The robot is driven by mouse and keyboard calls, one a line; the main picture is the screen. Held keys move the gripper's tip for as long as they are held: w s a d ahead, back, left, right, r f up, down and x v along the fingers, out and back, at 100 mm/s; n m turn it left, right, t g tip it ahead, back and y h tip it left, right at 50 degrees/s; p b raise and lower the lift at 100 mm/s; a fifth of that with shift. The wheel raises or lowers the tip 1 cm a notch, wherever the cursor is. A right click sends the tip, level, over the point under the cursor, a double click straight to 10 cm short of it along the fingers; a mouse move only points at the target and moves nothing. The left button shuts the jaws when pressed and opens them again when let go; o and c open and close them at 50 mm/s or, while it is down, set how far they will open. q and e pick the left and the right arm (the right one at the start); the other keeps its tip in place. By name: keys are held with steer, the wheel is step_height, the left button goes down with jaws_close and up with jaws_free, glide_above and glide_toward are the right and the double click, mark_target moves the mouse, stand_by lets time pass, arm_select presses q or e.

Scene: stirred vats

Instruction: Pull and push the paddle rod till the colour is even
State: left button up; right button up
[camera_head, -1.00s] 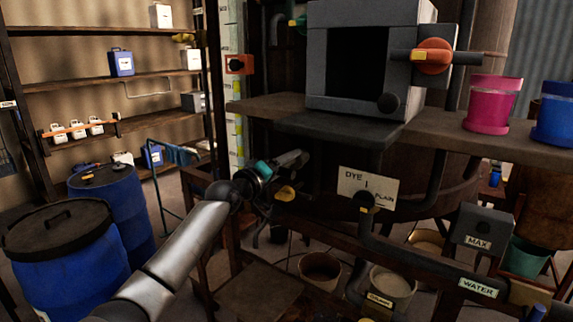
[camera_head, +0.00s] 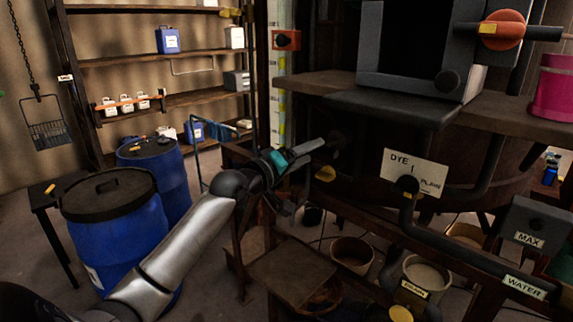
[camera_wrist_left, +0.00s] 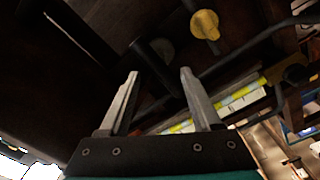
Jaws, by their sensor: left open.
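My left gripper (camera_head: 306,155) is in front of the dark vat (camera_head: 345,135), below the shelf edge. It also shows in the left wrist view (camera_wrist_left: 159,85), with its two fingers apart and nothing held between them. A dark bar (camera_wrist_left: 155,62) lies beyond the fingertips there; I cannot tell whether it is the paddle rod. A yellow knob (camera_wrist_left: 205,25) is above the right finger; a yellow knob (camera_head: 325,173) also shows near the gripper in the head view. The liquid and its colour are hidden. My right gripper is out of view.
A grey box frame (camera_head: 368,45) stands on the shelf, with an orange handle (camera_head: 502,30) to its right. A DYE/PLAIN sign (camera_head: 414,172) and a pink pot (camera_head: 552,88) are at right. Blue drums (camera_head: 118,240) stand at left. A small bench (camera_head: 290,270) is below the gripper.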

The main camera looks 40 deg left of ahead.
arm_select(q)
steer(key=s+b, duration=0.1)
steer(key=s, duration=0.6)
steer(key=shift+a, duration=0.3)
steer(key=shift+w, duration=0.1)
